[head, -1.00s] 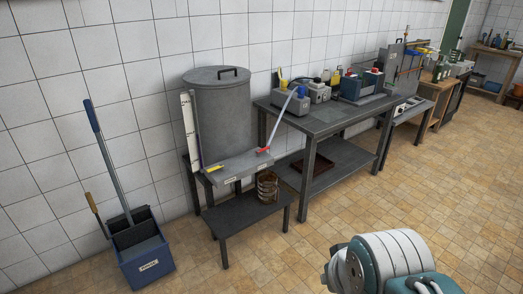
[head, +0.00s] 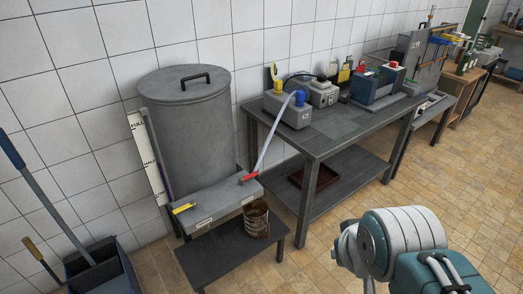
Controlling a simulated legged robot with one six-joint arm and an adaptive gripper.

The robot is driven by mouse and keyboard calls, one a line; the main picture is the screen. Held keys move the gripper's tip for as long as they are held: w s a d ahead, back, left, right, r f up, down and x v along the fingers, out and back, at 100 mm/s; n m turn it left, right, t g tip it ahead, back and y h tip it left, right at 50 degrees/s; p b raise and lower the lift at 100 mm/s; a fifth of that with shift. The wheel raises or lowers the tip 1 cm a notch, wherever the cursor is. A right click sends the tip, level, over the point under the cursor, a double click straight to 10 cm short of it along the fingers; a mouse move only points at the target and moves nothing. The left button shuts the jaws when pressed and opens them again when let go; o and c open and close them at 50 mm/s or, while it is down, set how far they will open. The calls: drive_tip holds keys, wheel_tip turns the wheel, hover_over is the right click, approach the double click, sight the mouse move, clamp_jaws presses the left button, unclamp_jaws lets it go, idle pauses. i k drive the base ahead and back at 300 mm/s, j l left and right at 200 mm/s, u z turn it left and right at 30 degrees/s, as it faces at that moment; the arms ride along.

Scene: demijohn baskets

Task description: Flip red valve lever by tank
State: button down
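The grey tank (head: 190,125) with a black-handled lid stands against the tiled wall, left of centre. A grey box (head: 212,205) sits at the tank's front with small labels on its face. The red valve lever (head: 250,177) is at this box's right end, where a pale hose comes down to it. A yellow lever (head: 183,208) is at the box's left end. My arm shows at the lower right, well apart from the levers. My gripper's fingers are not in view.
A dark worktable (head: 335,128) with boxes stands to the right. A blue bucket (head: 100,270) with mop is lower left. Tiled floor is open in front.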

sight(241, 180)
drive_tip(key=i+l, duration=0.15)
drive_tip(key=i, duration=0.35)
drive_tip(key=i+l, duration=0.2)
drive_tip(key=i, duration=0.25)
drive_tip(key=i+j, duration=0.4)
drive_tip(key=i+z, duration=0.05)
